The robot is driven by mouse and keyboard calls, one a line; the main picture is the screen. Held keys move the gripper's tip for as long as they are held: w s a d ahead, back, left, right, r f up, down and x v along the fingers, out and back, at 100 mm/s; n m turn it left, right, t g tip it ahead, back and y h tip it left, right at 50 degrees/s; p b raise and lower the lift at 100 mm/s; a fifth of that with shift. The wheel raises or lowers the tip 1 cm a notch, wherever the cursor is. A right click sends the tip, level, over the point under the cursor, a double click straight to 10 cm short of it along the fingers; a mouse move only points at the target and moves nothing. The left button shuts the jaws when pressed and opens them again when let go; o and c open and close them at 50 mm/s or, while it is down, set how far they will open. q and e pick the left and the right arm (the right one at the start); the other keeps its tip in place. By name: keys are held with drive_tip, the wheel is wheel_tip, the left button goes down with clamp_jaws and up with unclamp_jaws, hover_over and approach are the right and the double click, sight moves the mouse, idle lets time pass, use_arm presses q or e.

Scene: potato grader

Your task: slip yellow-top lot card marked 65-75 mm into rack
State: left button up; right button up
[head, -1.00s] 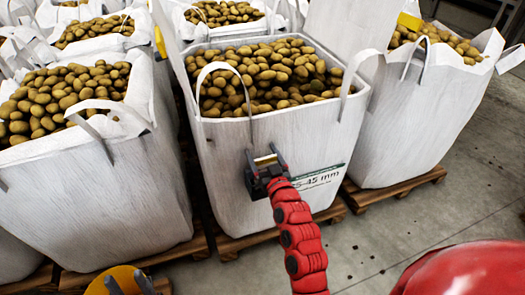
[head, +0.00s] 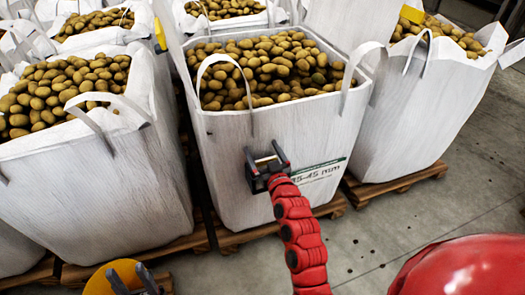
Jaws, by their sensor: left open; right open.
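My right gripper (head: 267,161), on the red arm, is open in front of the white middle bag (head: 235,180), with nothing seen between its fingers. I cannot tell whether it touches the bag. My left gripper (head: 132,279) is open at the bottom left edge, only its dark fingers showing beside a round yellow shape (head: 122,272). A green-topped card (head: 320,172) on the middle bag ends in "5-45 mm", its left end partly hidden by my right arm. I cannot make out a yellow-top card marked 65-75 mm or a rack.
Large open bags of potatoes stand close together, including the left bag (head: 90,190) and right bag (head: 415,115). They rest on wooden pallets (head: 397,186). Bag handles (head: 226,75) loop above the rims. Bare concrete floor (head: 450,205) lies at the right.

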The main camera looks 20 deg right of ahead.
drive_tip(key=s+p, duration=0.2)
drive_tip(key=s, duration=1.5)
drive_tip(key=shift+s+d, duration=0.15)
drive_tip(key=shift+d, duration=0.15)
